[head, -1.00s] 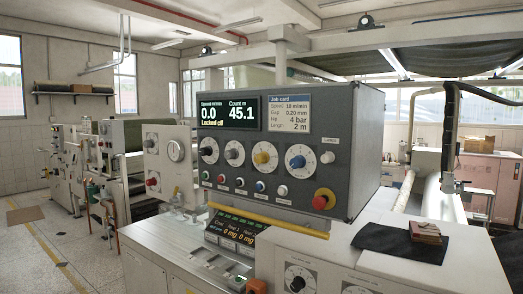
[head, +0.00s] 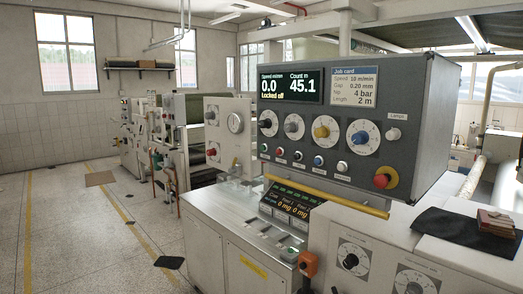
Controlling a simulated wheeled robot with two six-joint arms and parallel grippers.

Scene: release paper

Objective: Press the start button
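A grey control panel (head: 415,110) stands at centre right. Its row of small push buttons includes a green button (head: 264,147) at the left end, a red button (head: 281,151) beside it and a blue button (head: 318,160); their labels are too small to read, so I cannot tell which is start. A dark display (head: 291,86) reads speed 0.0, count 45.1 and "Locked off". A job card (head: 354,87) lists 10 m/min, 0.20 mm, 4 bar and 2 m. Neither of my grippers is in view.
A red mushroom button (head: 382,181) on a yellow ring sits at the panel's lower right. Several dials are above the buttons. A yellow bar (head: 328,198) runs below the panel. An orange-red box (head: 307,264) is at the cabinet's front. The floor at left (head: 75,240) is mostly clear.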

